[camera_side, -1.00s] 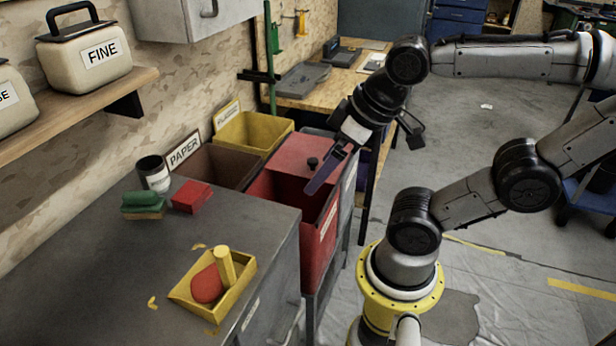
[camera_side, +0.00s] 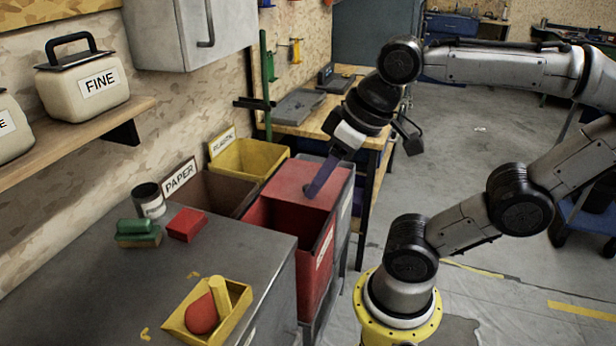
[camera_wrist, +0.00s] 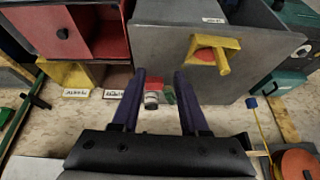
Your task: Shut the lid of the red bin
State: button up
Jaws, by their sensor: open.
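The grey cabinet (camera_side: 215,262) carries a yellow tray (camera_side: 232,318), a red block (camera_side: 186,225), a green brush (camera_side: 138,228) and a jar (camera_side: 149,200). A brown bin (camera_side: 222,192) and yellow bin (camera_side: 250,157) stand along the wall. A workbench (camera_side: 345,90) is behind.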

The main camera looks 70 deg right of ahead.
jog(key=shift+m+g, duration=0.5)
jog(key=shift+m, duration=0.3)
jog(key=w+r, duration=0.2)
jog(key=w+d+r, duration=0.1)
jog(key=w+r, duration=0.1)
jog(key=r, duration=0.1)
jog(key=w+r, duration=0.2)
jog(key=shift+d+r, duration=0.3)
jog(key=shift+d, duration=0.05)
grip_shut()
jog(key=w+d+r+m+g, duration=0.2)
jog(key=w+d+r+m, duration=0.15)
jog(key=w+d, duration=0.5)
jog(key=w+d+f+m+g, duration=0.1)
jog(key=w+d+f, duration=0.1)
jog(key=w+d, duration=0.5)
jog(key=m+g+y, duration=0.3)
jog(key=m, duration=0.3)
send_over(306, 182)
notch_tip(306, 182, down, 35)
jog(key=shift+d+r, duration=0.1)
jog(key=shift+d, duration=0.05)
jog(key=shift+s+a, duration=0.35)
jog(key=shift+a, duration=0.4)
jog(key=shift+s+a+f, duration=0.1)
jog(key=shift+s+a, duration=0.15)
jog(key=shift+a, duration=0.2)
jog(key=shift+s+a+f, duration=0.1)
jog(key=shift+s+a, duration=0.15)
jog(key=shift+a, duration=0.2)
